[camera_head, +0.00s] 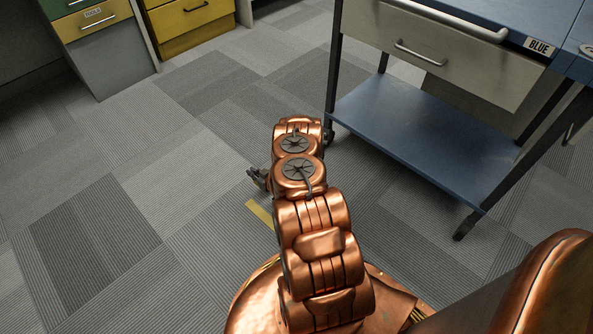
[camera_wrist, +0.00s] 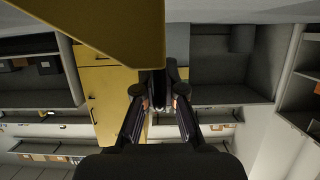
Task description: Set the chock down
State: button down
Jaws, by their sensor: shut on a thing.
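The chock (camera_wrist: 110,28) is a yellow wedge-like block, large and close at the top of the wrist view, with its right end at the fingertips. My gripper (camera_wrist: 160,92) is shut on that end. In the head view, my gripper (camera_head: 258,179) shows small, low over the carpet, left of my copper arm. A short yellow strip (camera_head: 260,213) shows beside my arm; it looks like part of the chock, the rest hidden behind the arm. I cannot tell whether the chock touches the floor.
A blue cart (camera_head: 420,135) marked BLUE, with a lower shelf and legs on casters, stands close on the right. Yellow drawers (camera_head: 190,22) and a grey cabinet with a TOOLS label (camera_head: 110,55) stand at the back left. The carpet (camera_head: 110,190) on the left is clear.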

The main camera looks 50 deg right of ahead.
jog(key=shift+s+d+f, duration=0.2)
jog(key=shift+f, duration=0.05)
jog(key=shift+s+d+f+b, duration=0.4)
jog(key=shift+d+f+b, duration=0.7)
jog(key=shift+d, duration=1.5)
jog(key=shift+s+d+f+b, duration=0.55)
jog(key=shift+d+b, duration=0.95)
jog(key=shift+d, duration=1.05)
jog(key=shift+s+d+f+b, duration=0.3)
jog(key=shift+d+f+b, duration=0.85)
jog(key=shift+d, duration=1.45)
jog(key=shift+r, duration=0.3)
jog(key=shift+f, duration=0.15)
jog(key=c, duration=1.3)
grip_release()
